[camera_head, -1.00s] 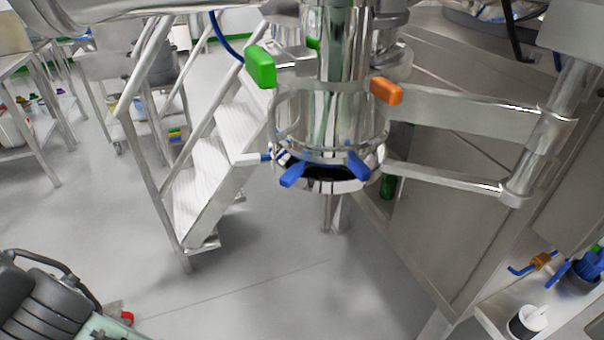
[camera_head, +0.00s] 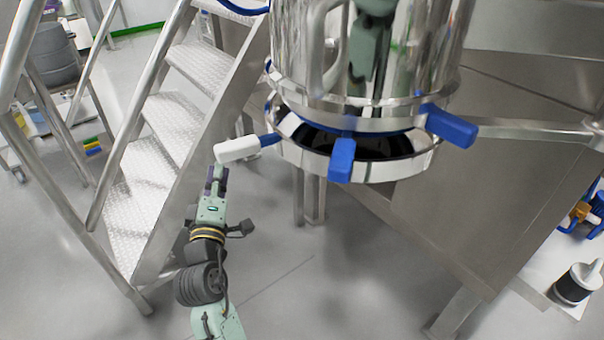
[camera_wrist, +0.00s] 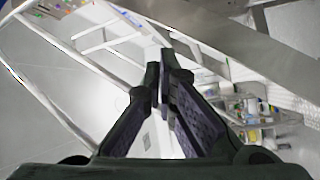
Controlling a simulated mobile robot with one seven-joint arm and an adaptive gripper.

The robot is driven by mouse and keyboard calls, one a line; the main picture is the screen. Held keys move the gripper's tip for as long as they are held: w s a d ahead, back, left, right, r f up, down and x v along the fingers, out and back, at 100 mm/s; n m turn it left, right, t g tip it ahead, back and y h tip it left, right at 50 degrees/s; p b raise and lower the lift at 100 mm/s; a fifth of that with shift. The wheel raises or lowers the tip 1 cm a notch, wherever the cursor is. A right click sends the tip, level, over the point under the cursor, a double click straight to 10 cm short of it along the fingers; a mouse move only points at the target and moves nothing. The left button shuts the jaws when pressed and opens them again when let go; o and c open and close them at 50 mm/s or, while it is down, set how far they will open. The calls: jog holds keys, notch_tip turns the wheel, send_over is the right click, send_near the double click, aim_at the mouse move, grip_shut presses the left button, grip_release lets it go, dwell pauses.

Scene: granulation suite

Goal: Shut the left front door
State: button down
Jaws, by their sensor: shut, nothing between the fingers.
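I cannot make out which part is the left front door. A polished steel vessel (camera_head: 370,60) fills the upper middle of the head view, with blue clamp levers (camera_head: 342,160) around its lower ring. A white-tipped lever (camera_head: 238,149) points left from that ring. My gripper (camera_head: 215,176) is just below the white tip in that view, shut and empty; I cannot tell whether they touch. In the wrist view my gripper (camera_wrist: 165,78) has its fingers together, aimed over the floor and metal framework.
Steel stairs (camera_head: 160,130) with rails stand left, close to my arm. A large steel cabinet (camera_head: 480,170) stands to the right, its panel seam visible. A white shelf (camera_head: 552,280) carries a black and white container (camera_head: 578,284). Grey floor lies open below the vessel.

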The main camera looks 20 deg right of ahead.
jog(key=s+d+f+g+h, duration=0.4)
jog(key=d+f+g+h, duration=0.1)
jog(key=d+f, duration=0.7)
jog(key=w+d+r+p, duration=0.1)
jog(key=w+d+p, duration=0.1)
jog(key=w+d, duration=0.5)
jog(key=shift+d, duration=1.4)
jog(key=shift+d+p, duration=0.1)
jog(key=shift+p, duration=0.2)
